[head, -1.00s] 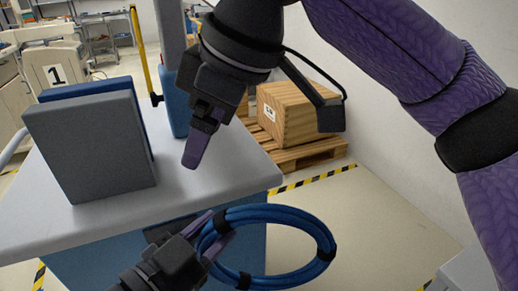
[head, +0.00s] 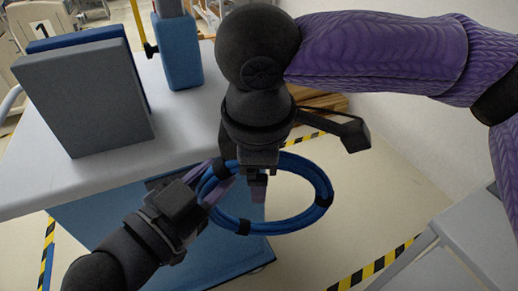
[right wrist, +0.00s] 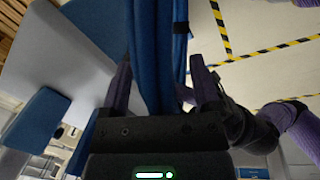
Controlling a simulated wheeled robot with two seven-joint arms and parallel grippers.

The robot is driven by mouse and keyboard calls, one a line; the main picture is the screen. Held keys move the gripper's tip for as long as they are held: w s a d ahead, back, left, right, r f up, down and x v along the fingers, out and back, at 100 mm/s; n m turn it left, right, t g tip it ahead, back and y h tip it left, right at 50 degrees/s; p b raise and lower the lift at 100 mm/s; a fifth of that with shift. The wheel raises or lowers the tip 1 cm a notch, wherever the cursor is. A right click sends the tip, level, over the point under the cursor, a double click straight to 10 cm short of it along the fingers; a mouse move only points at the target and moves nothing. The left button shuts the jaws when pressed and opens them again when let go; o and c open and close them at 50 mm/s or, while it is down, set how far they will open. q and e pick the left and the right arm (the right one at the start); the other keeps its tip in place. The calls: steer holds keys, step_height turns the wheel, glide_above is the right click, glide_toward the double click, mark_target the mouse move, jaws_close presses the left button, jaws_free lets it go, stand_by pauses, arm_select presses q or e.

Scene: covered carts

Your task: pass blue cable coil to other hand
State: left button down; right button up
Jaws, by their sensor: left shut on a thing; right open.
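The blue cable coil (head: 290,222) is a ring of blue cable with black ties. It is held in the air in front of the covered cart. My left gripper (head: 222,185) is shut on the coil's left side. My right gripper (head: 258,186) points down over the coil, close beside the left one, and hides part of the ring. In the right wrist view the coil (right wrist: 160,60) runs between the two open purple fingers of my right gripper (right wrist: 158,88). I cannot tell whether the fingers touch it.
The cart's grey top (head: 180,135) carries a grey upright panel (head: 88,100) and a blue block (head: 178,52). A wooden crate stands mostly hidden behind my right arm. A light grey surface (head: 460,255) is at the lower right. The floor between has yellow-black tape (head: 375,268).

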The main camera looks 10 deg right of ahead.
steer(key=shift+c, duration=0.3)
jaws_close()
